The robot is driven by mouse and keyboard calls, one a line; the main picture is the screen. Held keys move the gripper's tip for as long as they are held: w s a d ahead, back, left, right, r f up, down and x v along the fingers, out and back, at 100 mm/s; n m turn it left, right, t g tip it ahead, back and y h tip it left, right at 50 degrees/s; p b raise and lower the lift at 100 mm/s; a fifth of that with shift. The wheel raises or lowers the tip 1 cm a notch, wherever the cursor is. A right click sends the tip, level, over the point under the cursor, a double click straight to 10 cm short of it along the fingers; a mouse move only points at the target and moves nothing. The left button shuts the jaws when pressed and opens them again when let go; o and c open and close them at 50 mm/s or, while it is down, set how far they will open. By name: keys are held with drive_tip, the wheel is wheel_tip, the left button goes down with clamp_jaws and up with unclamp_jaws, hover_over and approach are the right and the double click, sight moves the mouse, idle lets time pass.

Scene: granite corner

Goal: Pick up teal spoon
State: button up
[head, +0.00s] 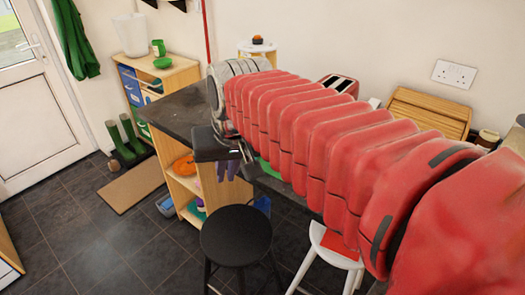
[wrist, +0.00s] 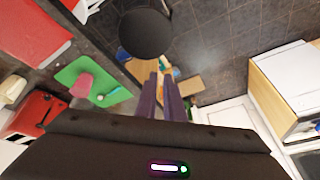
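In the head view the purple fingers of my gripper (head: 226,170) hang down past the near edge of the dark counter, above and behind the black stool. A green mat (wrist: 72,74) lies left of the fingers in the wrist view. On it are a pink cup (wrist: 82,86) and a small pale item (wrist: 100,98). My red arm hides much of the counter in the head view.
A black round stool (head: 238,235) and a white stool (head: 335,250) stand in front of the dark counter (head: 182,112). A wooden bread box (head: 430,112) and a red toaster (head: 338,85) are at the back. Tiled floor (head: 105,240) is clear at the left.

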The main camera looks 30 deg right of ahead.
drive_tip(key=w+d+r+m+g, duration=0.15)
drive_tip(key=w+d+m, duration=0.35)
drive_tip(key=w+d, duration=0.8)
drive_tip(key=w+d+f+m, duration=0.2)
drive_tip(key=w+d+f, duration=0.1)
drive_tip(key=d, duration=0.4)
drive_tip(key=w+d+f+m+g+y, duration=0.1)
drive_tip(key=w+d+f+m, duration=0.2)
drive_tip(key=w+d, duration=0.2)
drive_tip(key=shift+w+d+f+m, duration=0.3)
drive_tip(key=shift+d+f, duration=0.1)
drive_tip(key=shift+d, duration=0.85)
drive_tip(key=shift+w+a+f, duration=0.1)
drive_tip(key=shift+w+f, duration=0.15)
drive_tip(key=shift+f, duration=1.15)
drive_tip(key=shift+w+a+f, duration=0.1)
drive_tip(key=shift+w+f, duration=0.15)
drive_tip(key=shift+f, duration=1.2)
drive_tip(key=shift+w+a+f, duration=0.1)
drive_tip(key=shift+w+f, duration=0.15)
drive_tip(key=shift+f, duration=1.15)
drive_tip(key=shift+w+a+f, duration=0.1)
drive_tip(key=shift+w+f, duration=0.05)
drive_tip(key=shift+f, duration=0.7)
drive_tip(key=shift+w+a+f, duration=0.1)
drive_tip(key=shift+w+f, duration=0.1)
drive_tip(key=shift+f, duration=0.65)
drive_tip(key=shift+w+a+f, duration=0.1)
drive_tip(key=shift+w+f, duration=0.05)
drive_tip(key=shift+f, duration=0.7)
